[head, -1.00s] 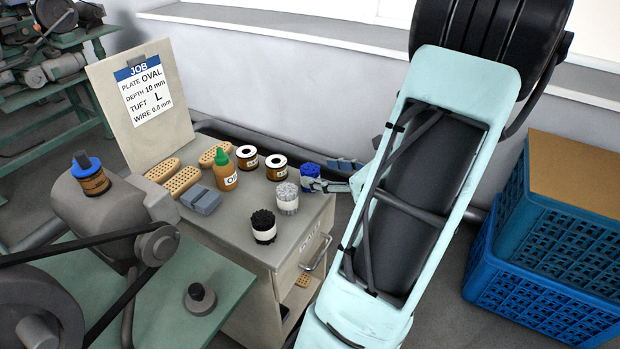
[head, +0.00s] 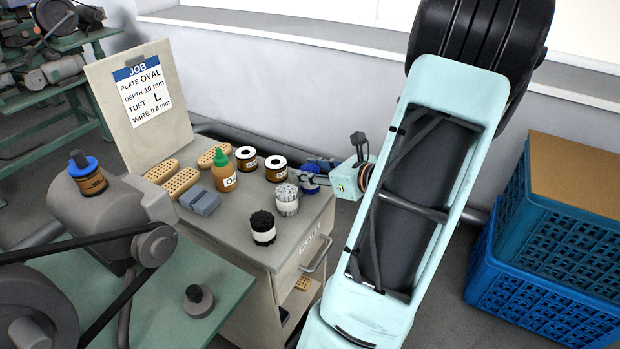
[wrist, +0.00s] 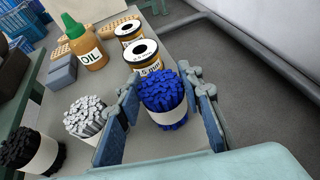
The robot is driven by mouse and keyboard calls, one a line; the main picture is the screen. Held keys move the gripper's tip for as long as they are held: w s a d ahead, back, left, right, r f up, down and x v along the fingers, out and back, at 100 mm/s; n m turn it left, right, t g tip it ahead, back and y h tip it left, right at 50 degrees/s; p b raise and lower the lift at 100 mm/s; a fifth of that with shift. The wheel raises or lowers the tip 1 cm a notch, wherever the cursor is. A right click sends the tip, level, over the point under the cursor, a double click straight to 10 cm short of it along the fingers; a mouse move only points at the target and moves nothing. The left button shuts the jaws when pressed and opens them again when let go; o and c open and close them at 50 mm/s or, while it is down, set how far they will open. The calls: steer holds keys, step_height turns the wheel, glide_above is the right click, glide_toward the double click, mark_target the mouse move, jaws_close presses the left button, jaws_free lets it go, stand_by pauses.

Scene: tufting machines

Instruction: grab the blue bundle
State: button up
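The blue bundle (wrist: 164,95), a band-wrapped cluster of blue strands, stands upright near the cabinet top's right edge. In the head view the blue bundle (head: 311,181) is partly hidden by my gripper (head: 318,171). In the wrist view my gripper (wrist: 162,82) is open, with one finger on each side of the bundle. A narrow gap shows on the left side; on the right the finger is very close, and I cannot tell if it touches.
A grey-white bundle (wrist: 88,118) stands just left of my left finger, and a black bundle (head: 262,227) is nearer the front. Two wire spools (head: 275,168) (head: 246,158) and an oil bottle (head: 224,171) stand behind. Blue crates (head: 545,270) are at right.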

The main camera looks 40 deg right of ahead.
steer(key=c, duration=0.6)
steer(key=shift+r, duration=0.15)
